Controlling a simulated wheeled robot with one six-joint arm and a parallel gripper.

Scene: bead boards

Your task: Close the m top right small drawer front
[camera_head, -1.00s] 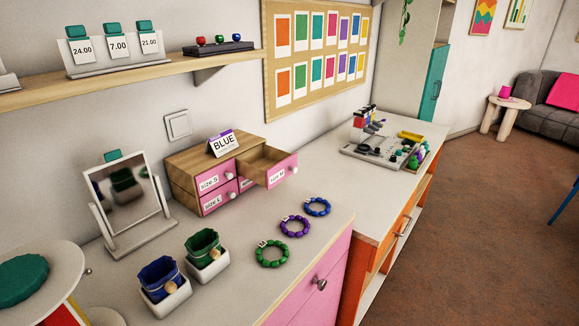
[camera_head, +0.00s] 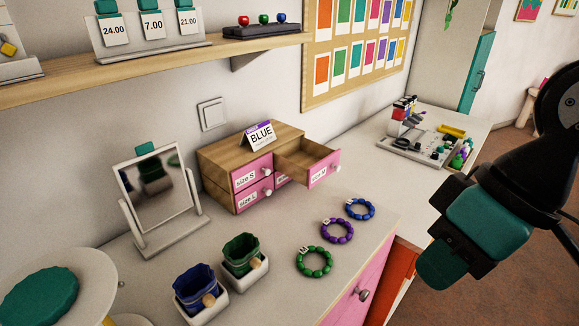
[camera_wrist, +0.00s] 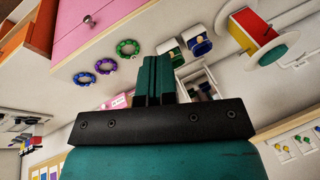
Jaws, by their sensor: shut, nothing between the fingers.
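A small wooden drawer box (camera_head: 222,156) with pink drawer fronts stands on the counter against the wall. Its top right small drawer front (camera_head: 323,170), labelled size M with a white knob (camera_head: 337,169), is pulled out, and the drawer's inside shows empty. The size S drawer front (camera_head: 251,173) and the size L front (camera_head: 254,194) below it look closed. My gripper (camera_head: 437,264) is shut and empty, to the right of the box and in front of the counter, well apart from the drawer. In the wrist view its fingers (camera_wrist: 156,80) are together.
Green (camera_head: 313,262), purple (camera_head: 337,230) and blue (camera_head: 360,209) bead rings lie on the counter in front of the box. A mirror (camera_head: 161,198) and two white holders with cloth pouches (camera_head: 245,262) stand left.

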